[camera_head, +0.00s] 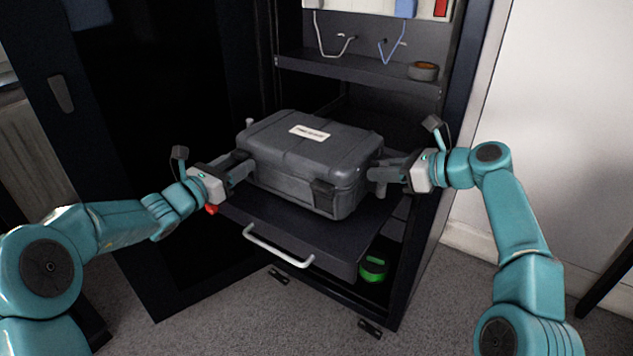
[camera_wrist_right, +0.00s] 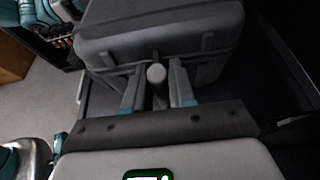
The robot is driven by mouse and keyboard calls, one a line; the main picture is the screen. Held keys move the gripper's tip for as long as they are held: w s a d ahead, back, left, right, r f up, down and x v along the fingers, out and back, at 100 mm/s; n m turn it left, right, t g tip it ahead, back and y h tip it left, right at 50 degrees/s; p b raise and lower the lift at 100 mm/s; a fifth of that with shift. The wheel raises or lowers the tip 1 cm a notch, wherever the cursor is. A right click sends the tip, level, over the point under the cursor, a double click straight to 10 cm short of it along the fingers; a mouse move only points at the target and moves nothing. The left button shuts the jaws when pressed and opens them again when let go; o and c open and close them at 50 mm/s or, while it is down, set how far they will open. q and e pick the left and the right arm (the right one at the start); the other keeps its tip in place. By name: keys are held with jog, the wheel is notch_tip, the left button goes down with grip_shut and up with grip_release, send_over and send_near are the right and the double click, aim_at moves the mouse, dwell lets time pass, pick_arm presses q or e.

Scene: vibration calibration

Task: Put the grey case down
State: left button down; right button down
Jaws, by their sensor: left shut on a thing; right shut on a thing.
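The grey case (camera_head: 315,155), with a white label on its lid, is level over the pulled-out shelf (camera_head: 300,235) of the dark cabinet. I cannot tell whether its underside touches the shelf. My left gripper (camera_head: 245,170) is shut on the case's left side. My right gripper (camera_head: 372,178) is shut on its right side. In the right wrist view the case (camera_wrist_right: 160,30) fills the top, and the right gripper's fingers (camera_wrist_right: 158,90) close around a round-ended part on its side.
A white handle (camera_head: 278,250) runs along the shelf's front. A green object (camera_head: 374,268) lies below the shelf. An upper shelf (camera_head: 360,72) holds a roll of tape (camera_head: 423,71). The open cabinet door (camera_head: 150,130) stands at the left.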

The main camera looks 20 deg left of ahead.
pick_arm(q)
jog(key=c, duration=0.8)
grip_release()
jog(key=shift+f, duration=0.15)
pick_arm(e)
jog(key=c, duration=1.2)
grip_release()
jog(key=shift+f, duration=0.2)
pick_arm(q)
jog(key=o, duration=0.3)
pick_arm(e)
jog(key=shift+o, duration=1.3)
jog(key=shift+r, duration=0.1)
pick_arm(q)
jog(key=v, duration=1.2)
pick_arm(e)
jog(key=v, duration=1.2)
